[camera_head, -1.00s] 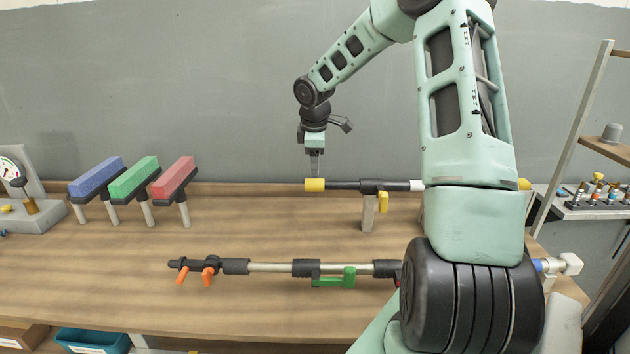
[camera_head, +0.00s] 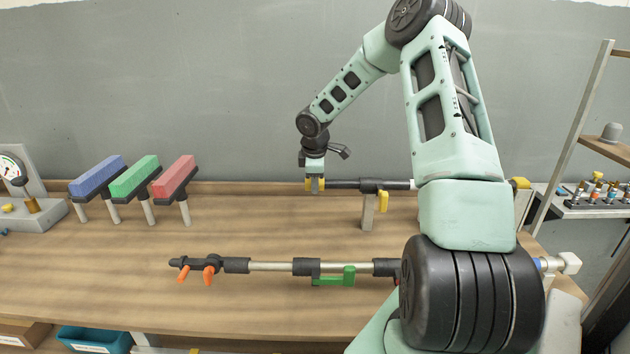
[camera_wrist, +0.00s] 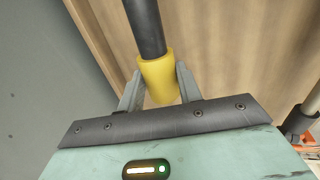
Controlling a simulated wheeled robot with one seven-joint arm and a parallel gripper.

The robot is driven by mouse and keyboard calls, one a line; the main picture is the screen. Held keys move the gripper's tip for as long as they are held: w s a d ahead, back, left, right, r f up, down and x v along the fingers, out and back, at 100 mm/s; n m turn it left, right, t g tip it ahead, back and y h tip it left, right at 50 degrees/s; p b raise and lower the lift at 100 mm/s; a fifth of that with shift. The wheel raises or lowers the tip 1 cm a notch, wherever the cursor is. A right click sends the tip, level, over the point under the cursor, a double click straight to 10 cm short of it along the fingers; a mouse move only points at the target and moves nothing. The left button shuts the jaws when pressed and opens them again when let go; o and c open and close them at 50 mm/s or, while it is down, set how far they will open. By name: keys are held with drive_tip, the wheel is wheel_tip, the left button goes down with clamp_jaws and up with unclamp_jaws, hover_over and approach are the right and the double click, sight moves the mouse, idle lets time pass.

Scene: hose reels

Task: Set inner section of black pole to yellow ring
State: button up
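The black pole (camera_head: 345,184) lies level on a grey post with a yellow clamp lever (camera_head: 383,201) at the back of the bench. My gripper (camera_head: 315,186) points down over the yellow cap. In the wrist view the yellow cap (camera_wrist: 158,76) sits between my two fingers (camera_wrist: 159,85), one on each side. Whether the fingers press on it is hard to tell. A yellow ring is not clearly seen; my arm hides part of the pole's right side.
A second pole (camera_head: 270,266) with orange levers and a green lever (camera_head: 348,276) lies across the front of the bench. Blue, green and red blocks (camera_head: 175,176) stand on posts at left. The bench between them is clear.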

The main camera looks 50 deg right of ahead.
clamp_jaws()
drive_tip(key=w+a, duration=0.9)
drive_tip(key=w, duration=0.2)
drive_tip(key=shift+w+a, duration=0.25)
drive_tip(key=shift+a, duration=0.15)
drive_tip(key=o, duration=0.9)
unclamp_jaws()
drive_tip(key=shift+o, duration=0.2)
drive_tip(key=b+v, duration=0.3)
drive_tip(key=v, duration=1.4)
drive_tip(key=shift+r, duration=0.2)
drive_tip(key=shift+a, duration=0.15)
